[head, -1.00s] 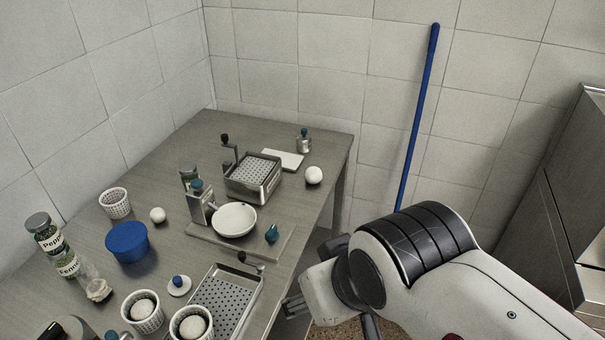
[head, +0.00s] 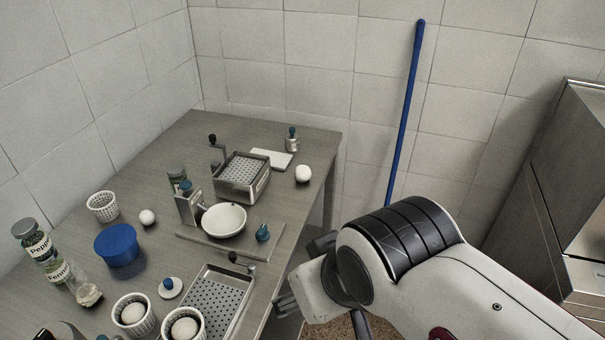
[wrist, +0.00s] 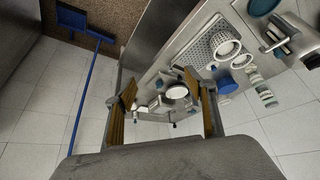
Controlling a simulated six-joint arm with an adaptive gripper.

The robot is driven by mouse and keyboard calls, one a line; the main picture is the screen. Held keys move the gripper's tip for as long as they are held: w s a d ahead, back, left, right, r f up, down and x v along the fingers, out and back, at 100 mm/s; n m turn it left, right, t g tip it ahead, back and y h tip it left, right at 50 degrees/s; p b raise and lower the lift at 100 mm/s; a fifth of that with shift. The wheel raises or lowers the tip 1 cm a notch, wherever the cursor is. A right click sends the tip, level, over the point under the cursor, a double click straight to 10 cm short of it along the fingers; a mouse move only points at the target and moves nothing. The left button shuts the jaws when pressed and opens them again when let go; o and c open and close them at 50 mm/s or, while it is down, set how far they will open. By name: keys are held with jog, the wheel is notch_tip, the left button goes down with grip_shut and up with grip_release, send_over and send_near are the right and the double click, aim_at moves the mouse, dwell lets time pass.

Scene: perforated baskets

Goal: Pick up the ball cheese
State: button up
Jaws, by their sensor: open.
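White ball cheeses are in several places in the head view. One (head: 147,217) lies on the table at the left, between a white perforated basket and a blue tub. Another (head: 303,174) lies near the table's far right edge. Two more sit inside white perforated baskets at the front, one in the left basket (head: 133,313) and one in the right basket (head: 184,328). My gripper (head: 285,304) is beside the table's right edge, apart from all of them. In the wrist view my gripper (wrist: 165,100) is open and empty, with its yellowish finger pads wide apart.
The table (head: 150,180) carries an empty white basket (head: 103,206), a blue tub (head: 117,245), jars, a white bowl (head: 223,219) on a board, and perforated metal trays (head: 217,300). A blue pole (head: 405,115) leans on the wall. The table's back left is clear.

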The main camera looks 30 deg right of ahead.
jog(key=shift+c, duration=1.4)
jog(key=shift+w, duration=0.15)
jog(key=w+d+f+t+h, duration=0.1)
jog(key=w+d, duration=0.3)
jog(key=w, duration=0.5)
jog(key=w+d+f+t, duration=0.15)
jog(key=w+d, duration=0.25)
jog(key=w, duration=0.5)
jog(key=w+d+f+t+h, duration=0.15)
jog(key=w+d, duration=0.25)
jog(key=w, duration=0.6)
jog(key=w+d+f+t, duration=0.2)
jog(key=w+d+f, duration=0.3)
jog(key=w, duration=0.3)
jog(key=t, duration=0.1)
send_near(302, 174)
jog(key=shift+w+d+f+n, duration=0.15)
jog(key=shift+w+n, duration=0.05)
jog(key=shift+w, duration=0.15)
jog(key=shift+w+d+f+n, duration=0.1)
jog(key=shift+w+d+n, duration=0.1)
jog(key=shift+w, duration=0.15)
jog(key=shift+w+d+f+t, duration=0.1)
jog(key=shift+d+f+t, duration=0.1)
jog(key=shift+f, duration=0.15)
jog(key=shift+w+d+f+t, duration=0.1)
jog(key=shift+f+t, duration=0.1)
jog(key=shift+f, duration=0.15)
